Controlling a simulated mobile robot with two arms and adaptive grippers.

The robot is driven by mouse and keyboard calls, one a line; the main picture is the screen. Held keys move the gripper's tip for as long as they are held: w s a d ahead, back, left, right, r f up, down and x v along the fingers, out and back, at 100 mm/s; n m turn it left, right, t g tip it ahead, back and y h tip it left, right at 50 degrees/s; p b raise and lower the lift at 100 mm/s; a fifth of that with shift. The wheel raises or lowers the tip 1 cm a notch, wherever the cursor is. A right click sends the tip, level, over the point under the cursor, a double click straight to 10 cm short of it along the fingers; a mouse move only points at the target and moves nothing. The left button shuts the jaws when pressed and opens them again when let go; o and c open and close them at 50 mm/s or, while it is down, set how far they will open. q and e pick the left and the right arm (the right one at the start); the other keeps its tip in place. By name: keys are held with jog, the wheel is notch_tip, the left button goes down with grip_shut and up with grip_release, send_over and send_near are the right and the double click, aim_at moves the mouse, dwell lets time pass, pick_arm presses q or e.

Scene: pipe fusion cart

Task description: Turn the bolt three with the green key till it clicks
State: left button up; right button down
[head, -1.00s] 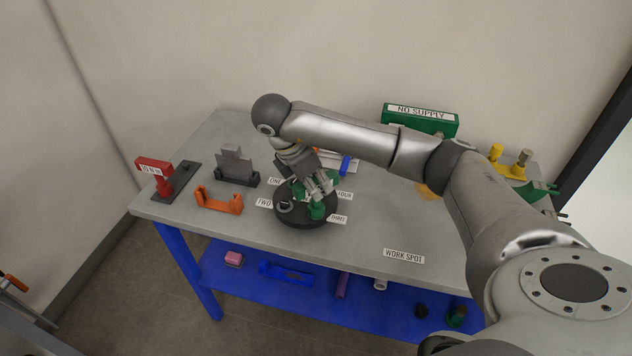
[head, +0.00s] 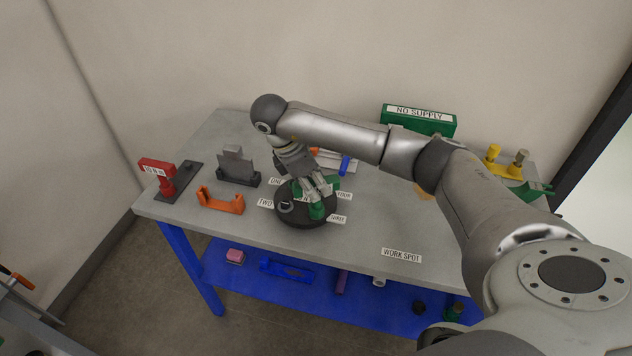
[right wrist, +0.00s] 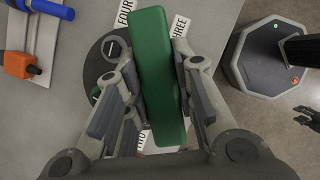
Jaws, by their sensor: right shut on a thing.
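My right gripper (head: 318,190) is shut on the green key (head: 317,210), above the round dark flange (head: 290,218) on the table. In the right wrist view the key's long green handle (right wrist: 158,75) lies between the two fingers. The key's lower end is over the flange beside the THREE label (head: 338,218); this label also shows in the right wrist view (right wrist: 181,25). Bolt three itself is hidden under the key and gripper. A dark shape at the right edge of the right wrist view may be part of my left gripper; its fingers are unclear.
Left of the flange are an orange bracket (head: 221,200), a grey block (head: 237,168) and a red-topped stand (head: 160,172). A green NO SUPPLY box (head: 420,122) is at the back. The table by the WORK SPOT label (head: 402,255) is clear.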

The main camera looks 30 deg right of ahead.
jog(key=shift+s+a+f, duration=0.1)
jog(key=shift+s+f, duration=0.05)
jog(key=shift+f, duration=0.05)
jog(key=shift+m+g+p, duration=0.6)
jog(key=shift+m+p, duration=0.35)
jog(key=shift+m, duration=0.35)
jog(key=shift+m+y+p, duration=0.3)
jog(key=shift+m+p, duration=0.05)
jog(key=shift+m, duration=0.25)
jog(key=shift+m+g+y+p, duration=0.3)
jog(key=shift+m+g+p, duration=0.15)
jog(key=shift+m, duration=0.65)
